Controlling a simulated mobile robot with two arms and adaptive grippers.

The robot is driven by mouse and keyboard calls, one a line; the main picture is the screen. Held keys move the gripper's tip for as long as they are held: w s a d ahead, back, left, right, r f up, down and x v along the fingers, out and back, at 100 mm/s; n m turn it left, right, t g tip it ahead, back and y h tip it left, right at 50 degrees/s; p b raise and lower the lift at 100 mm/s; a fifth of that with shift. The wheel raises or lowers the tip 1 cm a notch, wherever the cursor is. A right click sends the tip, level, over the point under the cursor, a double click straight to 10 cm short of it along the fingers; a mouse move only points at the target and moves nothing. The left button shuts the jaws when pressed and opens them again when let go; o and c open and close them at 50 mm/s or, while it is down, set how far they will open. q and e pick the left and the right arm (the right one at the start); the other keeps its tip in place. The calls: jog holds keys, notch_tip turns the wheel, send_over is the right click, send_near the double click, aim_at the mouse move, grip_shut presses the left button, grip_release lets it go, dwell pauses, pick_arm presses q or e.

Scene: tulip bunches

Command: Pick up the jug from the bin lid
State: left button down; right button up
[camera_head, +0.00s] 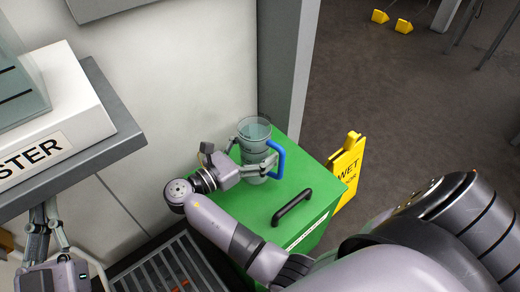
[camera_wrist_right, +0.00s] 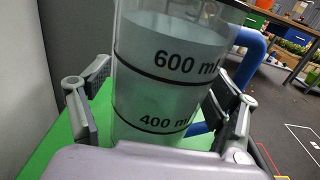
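The clear measuring jug (camera_head: 254,132) with a blue handle stands upright on the green bin lid (camera_head: 250,205). It also fills the middle of the right wrist view (camera_wrist_right: 170,75), with its 600 ml and 400 ml marks facing the camera. My right gripper (camera_head: 250,165) has its fingers on either side of the jug's body; the handle is on the right. The frames do not settle whether both fingers press on it. My left gripper (camera_head: 46,222) is at the lower left, below the grey shelf and partly cut off, with nothing seen in it.
A black handle (camera_head: 292,207) is on the bin lid near the jug. A yellow wet-floor sign (camera_head: 346,170) stands right of the bin. The wall (camera_head: 180,80) is close behind the jug. A grey shelf (camera_head: 90,160) with a white box is at left, above a dark grate (camera_head: 175,265).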

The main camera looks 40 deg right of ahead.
jog(key=c, duration=1.8)
